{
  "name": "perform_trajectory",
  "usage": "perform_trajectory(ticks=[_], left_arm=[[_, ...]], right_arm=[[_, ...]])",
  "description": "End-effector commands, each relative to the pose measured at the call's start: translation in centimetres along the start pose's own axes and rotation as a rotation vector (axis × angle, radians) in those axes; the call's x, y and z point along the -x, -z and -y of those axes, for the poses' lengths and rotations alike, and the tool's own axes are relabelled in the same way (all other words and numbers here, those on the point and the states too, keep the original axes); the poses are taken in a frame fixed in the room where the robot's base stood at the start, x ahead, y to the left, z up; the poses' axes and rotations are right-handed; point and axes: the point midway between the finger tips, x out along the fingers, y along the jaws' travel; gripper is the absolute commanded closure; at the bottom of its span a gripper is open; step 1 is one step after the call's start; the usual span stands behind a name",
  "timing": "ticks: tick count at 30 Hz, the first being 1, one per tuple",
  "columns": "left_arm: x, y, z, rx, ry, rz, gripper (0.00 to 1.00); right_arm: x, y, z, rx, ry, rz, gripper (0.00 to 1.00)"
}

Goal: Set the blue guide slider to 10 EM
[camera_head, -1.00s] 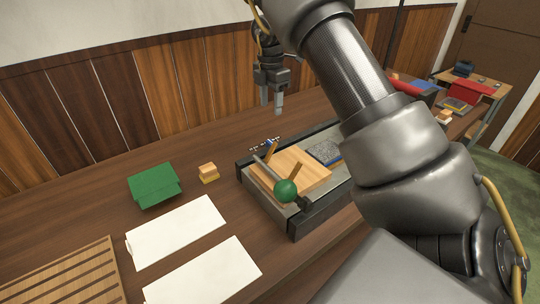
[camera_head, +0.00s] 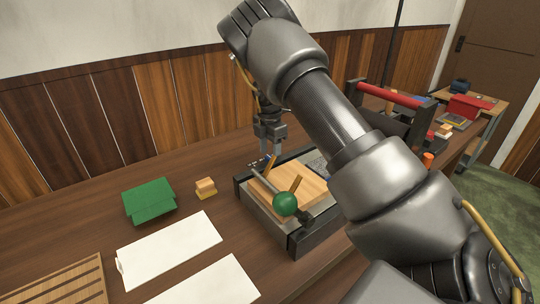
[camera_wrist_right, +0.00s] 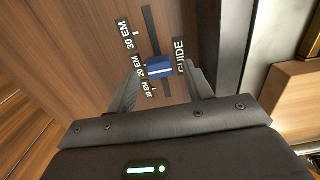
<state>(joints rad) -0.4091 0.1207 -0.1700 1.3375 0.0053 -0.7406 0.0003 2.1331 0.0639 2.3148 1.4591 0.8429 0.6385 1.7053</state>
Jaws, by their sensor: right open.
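The blue guide slider (camera_wrist_right: 159,67) sits on a dark track (camera_wrist_right: 151,25) in the right wrist view, beside the 20 EM label (camera_wrist_right: 140,67). The 30 EM label (camera_wrist_right: 128,35) is above it and the 10 EM label (camera_wrist_right: 149,88) below. The GUIDE label (camera_wrist_right: 181,56) is on the right of the track. My right gripper (camera_wrist_right: 162,80) is open, with one finger on each side of the slider; I cannot tell if they touch it. In the head view my right gripper (camera_head: 271,154) is at the caster's back edge and hides the slider. My left gripper is out of view.
The caster (camera_head: 293,232) has a wooden block and a green ball knob (camera_head: 285,204). Left of it on the table lie a wood-and-yellow block (camera_head: 206,188), a green folder (camera_head: 150,200) and white sheets (camera_head: 170,248). A red-handled rack (camera_head: 390,94) stands behind my right arm.

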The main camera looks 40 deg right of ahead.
Motion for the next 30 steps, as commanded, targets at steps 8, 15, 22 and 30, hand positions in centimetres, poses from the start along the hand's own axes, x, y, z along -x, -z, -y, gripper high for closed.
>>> perform_trajectory(ticks=[8,15,22,30], left_arm=[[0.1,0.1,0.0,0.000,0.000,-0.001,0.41],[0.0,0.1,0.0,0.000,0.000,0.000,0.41],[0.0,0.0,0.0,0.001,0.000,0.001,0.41],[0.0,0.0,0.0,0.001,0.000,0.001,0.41]], right_arm=[[-1.8,0.0,0.0,0.000,0.000,0.000,0.49],[-1.8,0.0,0.0,0.000,0.000,0.000,0.50],[-1.8,0.0,0.0,0.000,0.000,0.000,0.80],[-1.8,0.0,0.0,0.000,0.000,0.000,1.00]])
